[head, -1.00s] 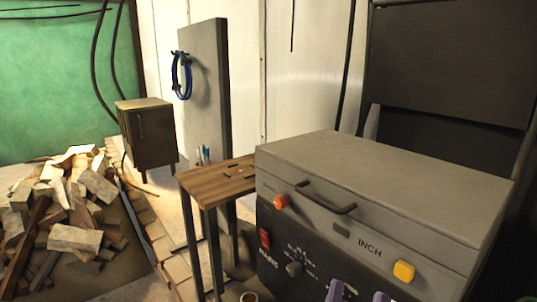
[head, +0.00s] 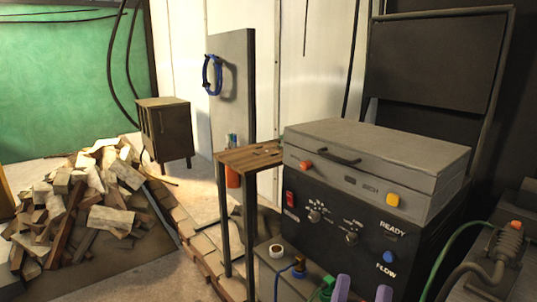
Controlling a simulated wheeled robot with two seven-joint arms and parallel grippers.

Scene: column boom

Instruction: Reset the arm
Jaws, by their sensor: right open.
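My right gripper (head: 362,289) shows at the bottom edge as two purple fingertips standing apart, with a clear gap between them. Its palm and the rest of the arm are below the picture. I see nothing between the fingertips. They appear in front of the grey and black machine's lower edge; I cannot tell how far from it. The machine (head: 345,215) has a closed grey lid with a dark handle (head: 338,157), an orange button, a yellow button (head: 393,199), a red switch, knobs and a blue button marked FLOW. My left gripper is not in view.
A wooden-topped stand (head: 245,159) is left of the machine. A low surface (head: 268,262) holds small fittings. A grey handle with an orange button (head: 514,226) and cables lies at the right. A block pile (head: 80,205) and a cabinet (head: 165,130) stand at the left.

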